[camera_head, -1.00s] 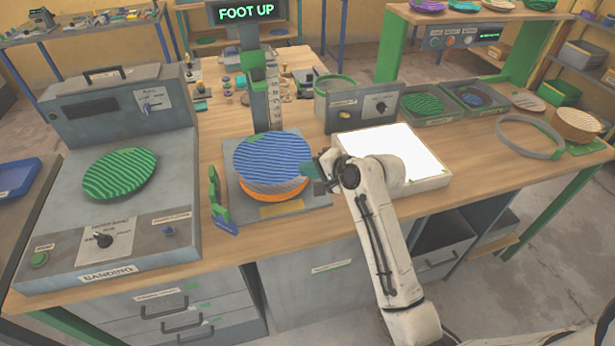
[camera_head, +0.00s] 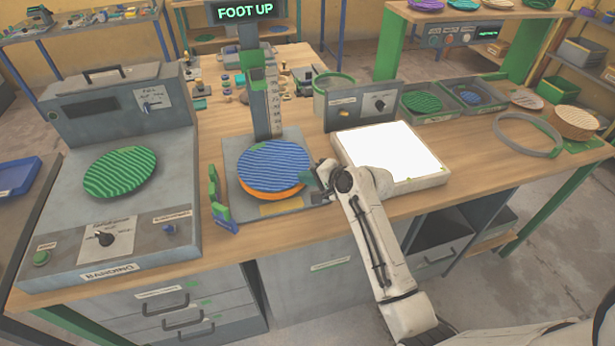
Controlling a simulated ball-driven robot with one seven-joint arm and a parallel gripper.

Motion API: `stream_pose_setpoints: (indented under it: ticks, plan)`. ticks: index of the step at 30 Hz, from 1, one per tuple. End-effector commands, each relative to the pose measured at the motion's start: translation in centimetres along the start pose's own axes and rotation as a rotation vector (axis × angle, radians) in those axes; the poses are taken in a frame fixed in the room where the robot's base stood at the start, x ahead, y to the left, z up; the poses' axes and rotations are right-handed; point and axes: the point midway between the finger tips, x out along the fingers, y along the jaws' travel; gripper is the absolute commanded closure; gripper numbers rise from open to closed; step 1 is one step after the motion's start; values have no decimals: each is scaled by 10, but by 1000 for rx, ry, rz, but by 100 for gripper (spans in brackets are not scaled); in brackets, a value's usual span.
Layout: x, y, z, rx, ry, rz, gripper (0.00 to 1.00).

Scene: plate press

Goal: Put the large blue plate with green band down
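The large blue plate (camera_head: 272,160), with a wavy ridged top, lies level above an orange rim (camera_head: 270,192) on the grey base (camera_head: 237,192) of the press. A thin gap or contact between the plate and the orange part cannot be told apart. My gripper (camera_head: 318,178) is at the plate's right edge, its fingers low beside the rim. It appears shut on that edge, though the fingertips are partly hidden. The press column (camera_head: 262,95) stands behind the plate, under a sign reading "FOOT UP" (camera_head: 246,11).
A banding machine (camera_head: 110,215) with a green plate (camera_head: 120,172) stands at left. A white lit panel (camera_head: 392,150) lies right of my gripper. A grey ring (camera_head: 528,135) lies farther right, with bare wood between.

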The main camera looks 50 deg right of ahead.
Motion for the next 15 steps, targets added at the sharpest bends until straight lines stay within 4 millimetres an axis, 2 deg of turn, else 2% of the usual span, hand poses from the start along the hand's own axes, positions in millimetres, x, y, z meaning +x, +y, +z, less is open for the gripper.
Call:
stream_pose_setpoints:
  ticks: [1,8,15]
  plan:
    - [1,4,1,2,-3,6,95]
    - [1,4,2,2,-4,7,73]
    - [1,3,2,2,-4,6,72]
